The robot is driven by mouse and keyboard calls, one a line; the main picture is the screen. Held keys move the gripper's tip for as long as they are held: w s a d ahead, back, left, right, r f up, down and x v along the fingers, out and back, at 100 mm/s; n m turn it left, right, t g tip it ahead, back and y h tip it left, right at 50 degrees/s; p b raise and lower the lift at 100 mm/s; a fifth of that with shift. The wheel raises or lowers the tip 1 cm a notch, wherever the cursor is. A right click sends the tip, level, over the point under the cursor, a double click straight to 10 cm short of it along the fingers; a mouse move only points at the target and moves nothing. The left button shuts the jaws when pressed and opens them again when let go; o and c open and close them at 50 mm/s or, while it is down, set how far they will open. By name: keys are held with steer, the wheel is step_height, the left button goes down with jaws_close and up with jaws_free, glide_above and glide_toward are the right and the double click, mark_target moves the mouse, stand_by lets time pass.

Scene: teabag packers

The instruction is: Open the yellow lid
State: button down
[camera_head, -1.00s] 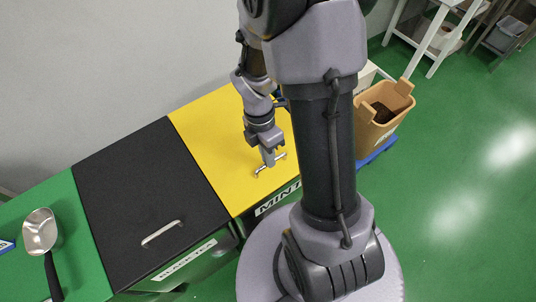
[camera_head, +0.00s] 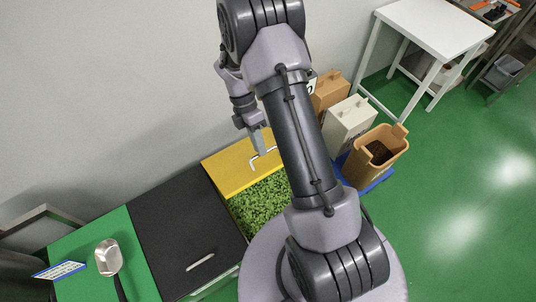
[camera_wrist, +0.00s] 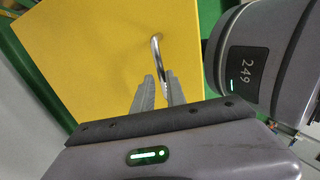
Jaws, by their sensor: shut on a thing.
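The yellow lid (camera_head: 228,172) is raised at the back of its bin in the head view, and it fills much of the wrist view (camera_wrist: 110,50). The open bin below it shows green leaves (camera_head: 262,203). The lid's silver handle (camera_head: 254,163) also shows in the wrist view (camera_wrist: 156,48). My gripper (camera_head: 261,150) is at this handle. In the wrist view my gripper's fingers (camera_wrist: 160,80) are closed around the handle's near end. My arm hides the right part of the bin.
A black lid (camera_head: 180,225) with its own handle lies shut on the left. A metal scoop (camera_head: 109,257) lies on a green surface (camera_head: 90,240). A tan bin (camera_head: 372,160) and a white bin (camera_head: 348,125) stand at right, near a white table (camera_head: 435,25).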

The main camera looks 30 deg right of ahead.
steer(key=w+r+p, duration=0.2)
steer(key=w+r, duration=0.1)
steer(key=w, duration=0.5)
steer(key=w+r+p, duration=0.3)
steer(key=w, duration=0.4)
steer(key=shift+w+a, duration=0.3)
steer(key=shift+w, duration=0.1)
steer(key=c, duration=1.4)
jaws_free()
steer(key=o, duration=0.3)
steer(key=shift+w+f, duration=0.25)
steer(key=shift+w, duration=0.35)
steer(key=shift+s+r, duration=0.2)
steer(key=shift+s, duration=0.1)
steer(key=shift+c, duration=1.2)
steer(key=shift+o, duration=0.3)
steer(key=shift+w, duration=0.1)
